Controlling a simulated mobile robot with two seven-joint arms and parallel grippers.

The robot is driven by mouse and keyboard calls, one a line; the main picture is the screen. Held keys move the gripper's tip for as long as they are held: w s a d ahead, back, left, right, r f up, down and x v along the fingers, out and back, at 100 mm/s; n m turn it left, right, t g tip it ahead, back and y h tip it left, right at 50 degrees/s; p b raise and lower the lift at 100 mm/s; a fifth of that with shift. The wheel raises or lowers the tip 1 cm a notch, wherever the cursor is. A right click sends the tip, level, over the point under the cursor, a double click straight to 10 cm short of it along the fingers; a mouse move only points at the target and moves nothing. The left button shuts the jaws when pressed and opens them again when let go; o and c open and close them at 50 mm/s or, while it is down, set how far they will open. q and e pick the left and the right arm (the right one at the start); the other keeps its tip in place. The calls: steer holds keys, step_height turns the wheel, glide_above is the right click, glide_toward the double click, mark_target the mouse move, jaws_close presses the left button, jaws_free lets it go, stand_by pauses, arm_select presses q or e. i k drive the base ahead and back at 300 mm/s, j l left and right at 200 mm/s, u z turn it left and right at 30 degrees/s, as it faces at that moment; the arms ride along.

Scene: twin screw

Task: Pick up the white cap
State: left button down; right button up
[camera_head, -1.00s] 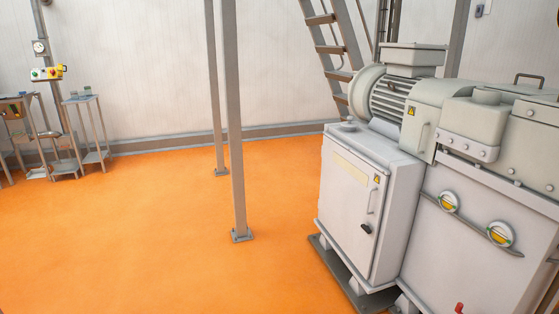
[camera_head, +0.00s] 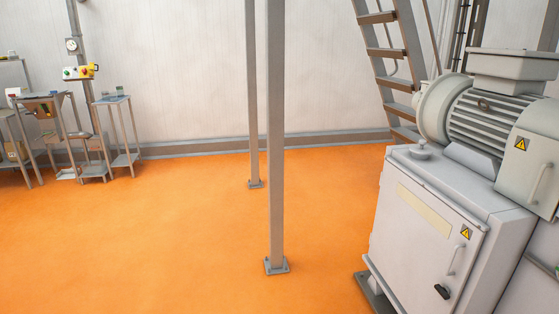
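I cannot make out a white cap for certain in the head view. A small pale grey knob-like piece (camera_head: 421,150) sits on top of the machine cabinet at the right; I cannot tell whether it is a cap. Small items too tiny to identify stand on the stands at the far left. Neither of my grippers shows in the view.
A large grey machine (camera_head: 440,230) with a motor (camera_head: 485,115) fills the right side. Two grey posts (camera_head: 275,140) stand mid-view. Slim metal stands (camera_head: 120,135) and a small control box (camera_head: 80,72) are at the far left. A ladder (camera_head: 388,60) is behind. The orange floor (camera_head: 150,240) is open at left.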

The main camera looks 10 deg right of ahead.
mark_target(420, 152)
steer(key=i+j+z, duration=0.15)
steer(key=i+z, duration=0.15)
steer(key=i, duration=0.9)
steer(key=i+j+z, duration=0.1)
steer(key=i+z, duration=0.4)
steer(key=i, duration=0.65)
